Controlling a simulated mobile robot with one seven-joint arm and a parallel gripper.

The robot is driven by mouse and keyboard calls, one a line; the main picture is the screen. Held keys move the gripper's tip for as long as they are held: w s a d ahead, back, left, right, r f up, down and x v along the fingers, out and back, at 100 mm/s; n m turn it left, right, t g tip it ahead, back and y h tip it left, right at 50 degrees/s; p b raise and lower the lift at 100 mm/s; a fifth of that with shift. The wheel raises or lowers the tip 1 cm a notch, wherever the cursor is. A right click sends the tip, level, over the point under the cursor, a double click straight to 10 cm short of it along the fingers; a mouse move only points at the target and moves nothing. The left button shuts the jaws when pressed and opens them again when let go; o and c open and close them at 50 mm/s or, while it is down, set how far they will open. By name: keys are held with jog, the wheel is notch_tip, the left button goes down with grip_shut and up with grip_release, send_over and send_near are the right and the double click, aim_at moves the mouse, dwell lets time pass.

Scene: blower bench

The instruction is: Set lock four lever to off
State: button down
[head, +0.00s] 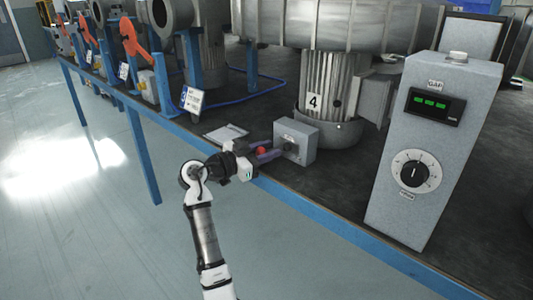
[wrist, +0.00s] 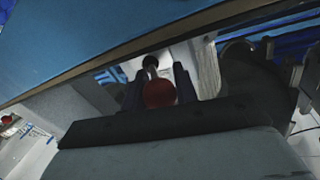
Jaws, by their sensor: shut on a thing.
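A small grey lock box (head: 302,137) stands near the bench edge, in front of the blower motor marked 4 (head: 314,102). Its lever has a red ball knob (head: 262,150) and a dark round pivot (head: 289,146) on the box face. My gripper (head: 270,151) reaches in from the left, its dark fingers on either side of the knob, shut on the lever. In the wrist view the red knob (wrist: 159,93) sits between the two fingers, and the pivot (wrist: 150,62) shows beyond it. Any off marking on the box is too small to read.
A grey control cabinet (head: 400,205) with a green display and a dial stands to the right. A flat pale card (head: 226,133) lies left of the box. Orange levers (head: 133,38) and blue posts stand further left. The blue bench edge (head: 330,220) runs below; open floor lies in front.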

jog(key=c, duration=1.1)
grip_release()
jog(key=shift+w+d, duration=0.1)
jog(key=v, duration=1.4)
